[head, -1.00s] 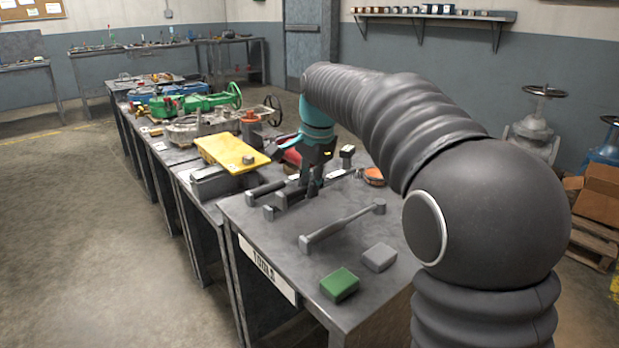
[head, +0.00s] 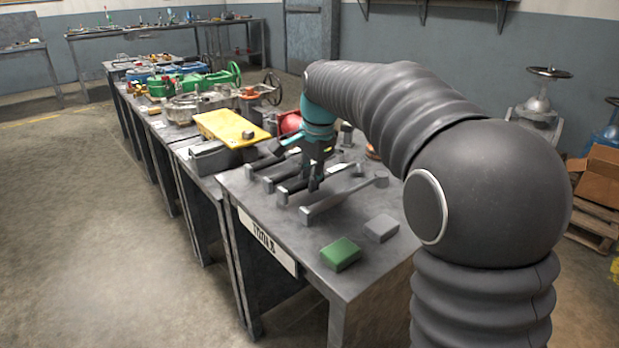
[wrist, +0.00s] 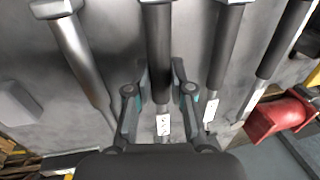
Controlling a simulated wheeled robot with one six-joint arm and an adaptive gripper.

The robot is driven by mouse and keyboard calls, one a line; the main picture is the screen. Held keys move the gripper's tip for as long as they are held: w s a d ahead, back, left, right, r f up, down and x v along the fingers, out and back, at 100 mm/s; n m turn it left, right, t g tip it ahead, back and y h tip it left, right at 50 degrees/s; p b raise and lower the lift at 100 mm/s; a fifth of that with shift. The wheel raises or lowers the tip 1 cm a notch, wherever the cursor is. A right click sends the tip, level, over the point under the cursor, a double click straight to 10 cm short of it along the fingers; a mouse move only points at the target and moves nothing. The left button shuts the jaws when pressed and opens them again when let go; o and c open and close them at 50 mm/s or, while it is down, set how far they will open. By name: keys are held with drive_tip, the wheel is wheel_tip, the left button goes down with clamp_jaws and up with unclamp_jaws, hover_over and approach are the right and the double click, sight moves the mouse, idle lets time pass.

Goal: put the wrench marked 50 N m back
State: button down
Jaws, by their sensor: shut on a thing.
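My gripper (head: 316,188) is low over the tool bench and shut on a dark-handled wrench (wrist: 159,55). In the wrist view the held wrench runs between the two fingers (wrist: 160,92), with a white tag below them. I cannot read its marking, nor tell whether it touches the bench. A bare grey wrench (wrist: 78,50) lies to its left, also seen nearest in the head view (head: 342,198). Two more dark-handled wrenches (wrist: 225,48) and (wrist: 287,38) lie to its right, roughly alongside. The nearer has a white tag, also unreadable.
The bench (head: 305,250) bears a TOOLS label. A green block (head: 340,254) and a grey block (head: 382,228) sit near its front. A yellow-topped item (head: 230,129) and a red object (head: 290,122) stand beyond the wrenches. The floor at left is clear.

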drive_tip(key=shift+f+b, duration=0.3)
drive_tip(key=shift+f, duration=0.2)
drive_tip(key=c, duration=0.9)
unclamp_jaws()
drive_tip(key=shift+c, duration=0.2)
